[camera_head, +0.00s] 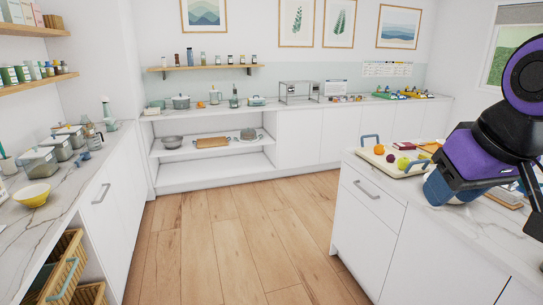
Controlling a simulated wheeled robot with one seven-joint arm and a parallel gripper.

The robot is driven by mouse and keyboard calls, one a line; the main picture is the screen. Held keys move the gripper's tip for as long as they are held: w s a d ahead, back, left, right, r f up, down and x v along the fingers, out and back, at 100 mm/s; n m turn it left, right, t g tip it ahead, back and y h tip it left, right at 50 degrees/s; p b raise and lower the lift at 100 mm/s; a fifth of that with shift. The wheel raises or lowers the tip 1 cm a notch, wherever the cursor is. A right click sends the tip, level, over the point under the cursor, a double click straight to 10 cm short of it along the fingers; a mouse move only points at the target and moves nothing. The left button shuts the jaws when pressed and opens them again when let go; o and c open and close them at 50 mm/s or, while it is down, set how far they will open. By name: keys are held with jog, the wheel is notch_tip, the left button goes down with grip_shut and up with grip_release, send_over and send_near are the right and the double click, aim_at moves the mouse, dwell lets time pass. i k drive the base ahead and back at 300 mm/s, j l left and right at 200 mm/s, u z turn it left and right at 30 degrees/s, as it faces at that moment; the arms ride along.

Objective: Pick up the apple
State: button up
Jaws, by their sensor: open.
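A round green fruit that looks like the apple (403,163) lies in a light tray (414,170) with blue handles on the right-hand island. A dark red round fruit (391,158) and an orange one (379,149) lie close to its left. My purple and black arm reaches in from the right edge, over the island. Dark finger-like parts of my gripper (530,182) show at the right edge, partly cut off and partly hidden by my arm. My gripper is open, to the right of the apple and apart from it.
A blue container (437,188) stands beside the tray, partly behind my arm. The wooden floor (235,245) between the island and the left counter (85,185) is clear. A yellow bowl (33,196) and several canisters stand on that counter. Wicker baskets (65,265) sit below.

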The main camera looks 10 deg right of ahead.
aim_at(403, 163)
jog(key=i+j+z, duration=0.1)
jog(key=i+z, duration=0.2)
jog(key=i, duration=0.25)
jog(key=i+j+z, duration=0.3)
jog(key=i, duration=0.25)
jog(key=i+j+z, duration=0.3)
jog(key=i, duration=0.2)
jog(key=i+j+z, duration=0.95)
jog(key=j+z, duration=0.25)
jog(key=j, duration=0.15)
